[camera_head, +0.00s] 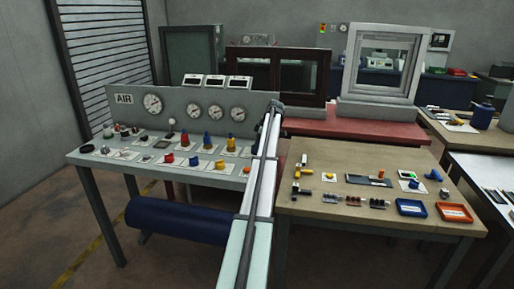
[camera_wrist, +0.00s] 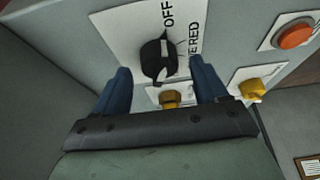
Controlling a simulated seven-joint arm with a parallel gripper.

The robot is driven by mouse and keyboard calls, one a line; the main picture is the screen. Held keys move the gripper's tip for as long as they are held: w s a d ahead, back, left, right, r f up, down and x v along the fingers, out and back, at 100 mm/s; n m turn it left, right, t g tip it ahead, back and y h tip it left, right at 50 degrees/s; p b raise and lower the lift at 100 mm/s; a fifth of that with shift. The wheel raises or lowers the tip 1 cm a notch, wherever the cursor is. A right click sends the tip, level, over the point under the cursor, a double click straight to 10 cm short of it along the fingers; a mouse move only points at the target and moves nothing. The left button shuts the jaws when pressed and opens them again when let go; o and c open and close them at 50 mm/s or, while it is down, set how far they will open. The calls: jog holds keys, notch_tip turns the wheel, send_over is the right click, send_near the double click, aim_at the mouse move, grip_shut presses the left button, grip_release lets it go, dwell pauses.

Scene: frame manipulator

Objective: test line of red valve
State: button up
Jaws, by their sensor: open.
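In the wrist view, a black rotary knob (camera_wrist: 158,56) sits on a white plate (camera_wrist: 118,22) whose visible lettering reads "OFF" and "E RED"; the rest is covered. My gripper (camera_wrist: 160,70) has two blue fingers spread apart, one on each side below the knob. I cannot tell whether they touch anything. A yellow knob (camera_wrist: 170,98) shows between the fingers, partly hidden by the gripper body. In the head view, the AIR bench carries a tall red knob (camera_head: 206,138) and a low red knob (camera_head: 169,158). My arm crosses the bench's right end, and its gripper cannot be made out there.
In the wrist view, an orange-red button (camera_wrist: 295,36) and another yellow knob (camera_wrist: 252,89) lie to the right. In the head view, several gauges (camera_head: 153,103) line the AIR panel (camera_head: 250,103). A wooden table (camera_head: 330,222) with small parts stands right of my arm.

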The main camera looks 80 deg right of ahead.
jog(key=shift+w+f, duration=0.25)
jog(key=shift+f, duration=0.35)
jog(key=c, duration=1.1)
